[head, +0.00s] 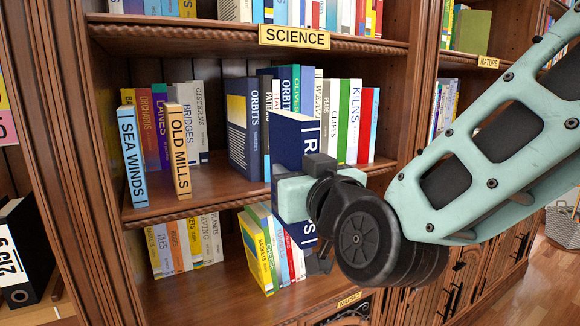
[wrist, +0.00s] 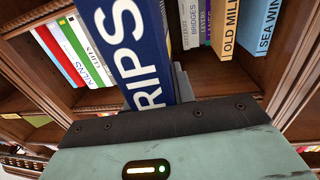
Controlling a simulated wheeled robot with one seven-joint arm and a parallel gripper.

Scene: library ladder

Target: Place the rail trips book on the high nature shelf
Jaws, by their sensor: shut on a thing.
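The rail trips book (head: 297,140) is dark blue with large white letters, and it stands upright in my gripper (head: 320,215). In the wrist view the book (wrist: 135,50) rises between the fingers, with "RIPS" readable on its spine. My gripper (wrist: 175,90) is shut on it. It holds the book in front of the middle shelf under the "SCIENCE" label (head: 294,37). The gripper and wrist hide the book's lower middle part. The "NATURE" label (head: 488,62) is on the bookcase to the right, partly cut off by my arm.
A light blue "Sea Winds" book (head: 132,155) and an "Old Mills" book (head: 179,150) stand near the middle shelf's front edge. More books fill the shelves behind. A wooden upright (head: 415,85) divides the two bookcases. A basket (head: 563,228) stands on the floor at right.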

